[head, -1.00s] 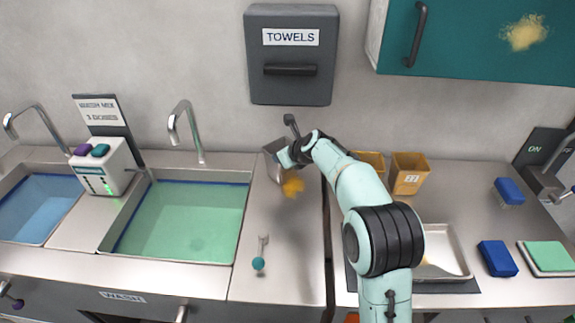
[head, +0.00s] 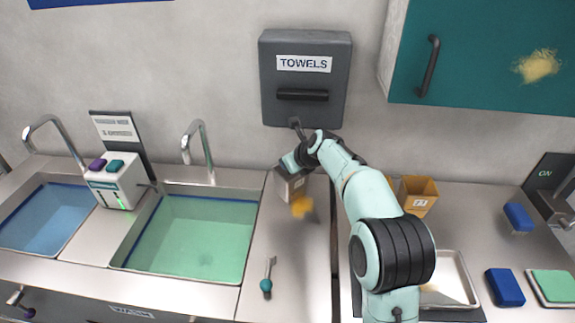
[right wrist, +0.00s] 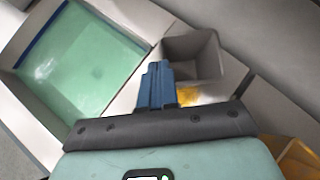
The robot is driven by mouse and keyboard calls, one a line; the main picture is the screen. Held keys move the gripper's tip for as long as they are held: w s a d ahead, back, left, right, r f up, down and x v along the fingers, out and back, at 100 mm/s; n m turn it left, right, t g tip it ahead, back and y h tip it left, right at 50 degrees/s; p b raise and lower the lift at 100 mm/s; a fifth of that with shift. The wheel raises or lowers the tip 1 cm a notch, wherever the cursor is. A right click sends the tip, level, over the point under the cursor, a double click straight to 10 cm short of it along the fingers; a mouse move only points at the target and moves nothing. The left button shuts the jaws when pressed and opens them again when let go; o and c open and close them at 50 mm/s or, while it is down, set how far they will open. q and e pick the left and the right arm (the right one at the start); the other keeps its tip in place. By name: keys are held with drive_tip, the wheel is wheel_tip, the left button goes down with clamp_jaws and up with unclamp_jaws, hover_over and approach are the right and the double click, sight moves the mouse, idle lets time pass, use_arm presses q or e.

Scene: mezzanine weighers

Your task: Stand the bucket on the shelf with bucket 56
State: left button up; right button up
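A grey open bucket (head: 283,187) with a small pale label, too small to read, is over the counter right of the green-filled sink. It also shows in the right wrist view (right wrist: 205,55), open side up. My right gripper (head: 291,161) is at its rim. In the right wrist view its blue fingers (right wrist: 156,72) are close together at the bucket's wall and look shut on it. I cannot tell whether the bucket touches the counter. No shelf with bucket 56 can be made out. My left gripper is out of view.
Tan buckets (head: 418,194) stand behind my right arm, one mostly hidden. A yellow patch (head: 302,206) lies beside the grey bucket. A teal-handled tool (head: 266,284) lies in front. A towel dispenser (head: 305,106) hangs above; a metal tray (head: 463,270) is right.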

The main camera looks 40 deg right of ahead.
drive_tip(key=o, duration=1.4)
drive_tip(key=shift+c, duration=0.2)
drive_tip(key=shift+r, duration=0.1)
